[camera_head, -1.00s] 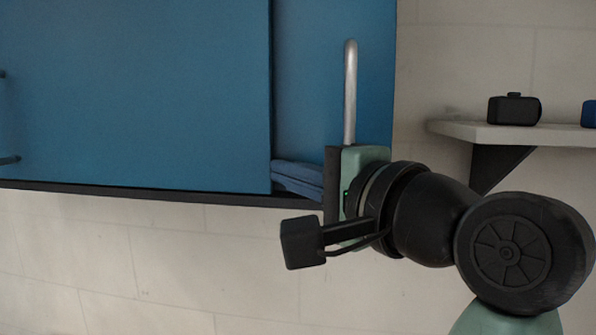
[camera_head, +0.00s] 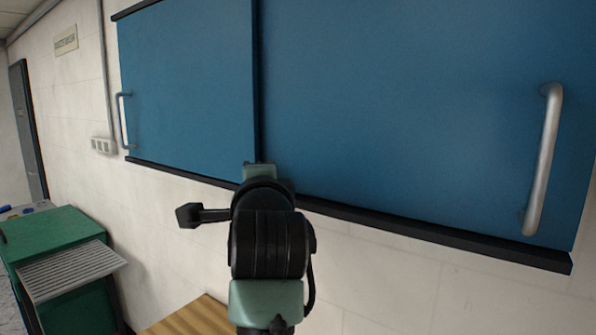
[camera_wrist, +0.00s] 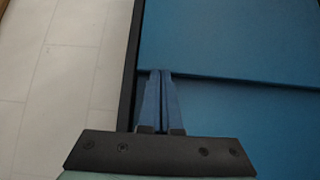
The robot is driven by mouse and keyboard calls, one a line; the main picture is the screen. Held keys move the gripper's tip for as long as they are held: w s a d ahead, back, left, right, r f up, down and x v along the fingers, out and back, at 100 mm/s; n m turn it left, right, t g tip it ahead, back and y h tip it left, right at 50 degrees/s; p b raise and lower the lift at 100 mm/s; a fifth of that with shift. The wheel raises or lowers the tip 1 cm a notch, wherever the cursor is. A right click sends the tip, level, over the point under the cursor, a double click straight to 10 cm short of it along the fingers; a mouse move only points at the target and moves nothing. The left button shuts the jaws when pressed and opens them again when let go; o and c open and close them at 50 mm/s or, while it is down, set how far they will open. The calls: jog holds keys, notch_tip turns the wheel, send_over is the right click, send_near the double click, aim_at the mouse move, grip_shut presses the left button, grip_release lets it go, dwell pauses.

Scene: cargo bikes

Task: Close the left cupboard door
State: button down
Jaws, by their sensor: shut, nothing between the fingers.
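The left cupboard door (camera_head: 185,85) is a blue sliding panel with a thin handle (camera_head: 123,122) near its left edge. The right door (camera_head: 410,100) has a silver handle (camera_head: 543,160) near its right end. In the wrist view the left door (camera_wrist: 230,35) seems to stand in front of the right door (camera_wrist: 250,125), with a step between them. My gripper (camera_wrist: 160,78) is shut and empty, its fingertips at that step close to the bottom rail. I cannot tell whether they touch the door edge. In the head view my wrist hides the fingers.
A dark rail (camera_head: 430,232) runs under the doors. A green cabinet (camera_head: 55,240) with an open grey-topped part stands at lower left, and a wooden surface (camera_head: 195,318) lies below. The white wall beneath the cupboard is clear.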

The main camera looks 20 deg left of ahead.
jog(key=a, duration=0.1)
jog(key=w+a, duration=0.1)
jog(key=shift+a, duration=0.3)
dwell(0.4)
